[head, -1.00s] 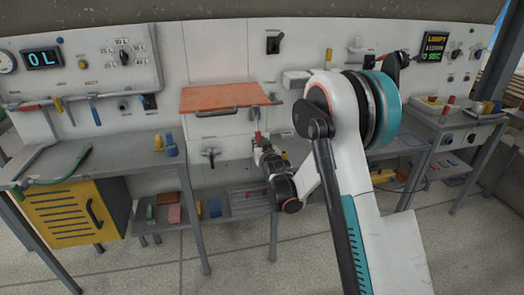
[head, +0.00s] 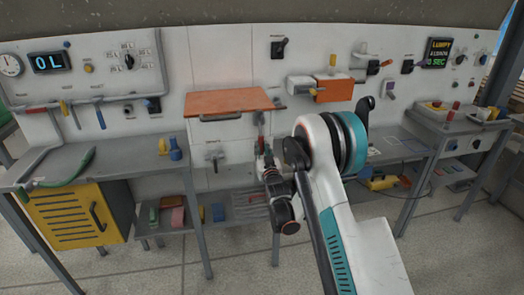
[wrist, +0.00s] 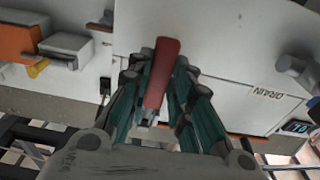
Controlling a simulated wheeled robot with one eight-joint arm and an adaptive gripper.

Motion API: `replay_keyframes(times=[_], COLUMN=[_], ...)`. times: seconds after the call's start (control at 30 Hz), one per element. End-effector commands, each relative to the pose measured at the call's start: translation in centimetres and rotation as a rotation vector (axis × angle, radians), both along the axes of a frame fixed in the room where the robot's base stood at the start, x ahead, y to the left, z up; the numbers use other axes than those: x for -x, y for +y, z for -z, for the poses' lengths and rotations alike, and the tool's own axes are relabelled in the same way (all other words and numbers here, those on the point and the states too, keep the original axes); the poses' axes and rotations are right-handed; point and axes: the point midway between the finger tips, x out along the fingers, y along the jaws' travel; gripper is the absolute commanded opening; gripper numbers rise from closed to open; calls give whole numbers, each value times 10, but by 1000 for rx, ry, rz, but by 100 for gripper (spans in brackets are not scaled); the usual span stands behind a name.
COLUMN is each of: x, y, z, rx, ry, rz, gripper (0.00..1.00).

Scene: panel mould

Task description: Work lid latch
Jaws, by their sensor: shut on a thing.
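The orange lid (head: 232,103) sits on the white panel mould, with a grey handle bar (head: 220,117) along its front edge. A red latch lever (head: 262,145) hangs below the lid's right end. In the wrist view the red lever (wrist: 162,75) stands between the teal finger pads. My gripper (wrist: 160,105) is shut on it, with the lever's tip reaching beyond the fingers. In the head view my gripper (head: 264,160) is small and partly hidden by its own wrist.
A tap (head: 214,156) juts out left of my gripper. An orange box (head: 333,89) with a yellow knob is right of the lid. Benches stand left and right, and a lower shelf (head: 235,212) holds coloured blocks. Wrist view shows a panel marked DRAIN (wrist: 268,92).

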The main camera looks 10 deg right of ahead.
Motion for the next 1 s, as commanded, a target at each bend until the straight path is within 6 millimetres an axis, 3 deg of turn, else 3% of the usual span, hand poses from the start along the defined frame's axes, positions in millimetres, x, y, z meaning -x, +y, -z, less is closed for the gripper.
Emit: replay_keyframes(times=[0.1,0.13,0.2,0.23,0.63,1.0], x=[-1,-1,-1,-1,5,59], y=[0,0,0,0,0,0], z=[-1,-1,-1,-1,0,6], rx=[0,0,0,0,0,0], ry=[-2,-2,-1,-1,0,0], rz=[0,0,0,0,0,0], gripper=[0,22,38,40,40,40])
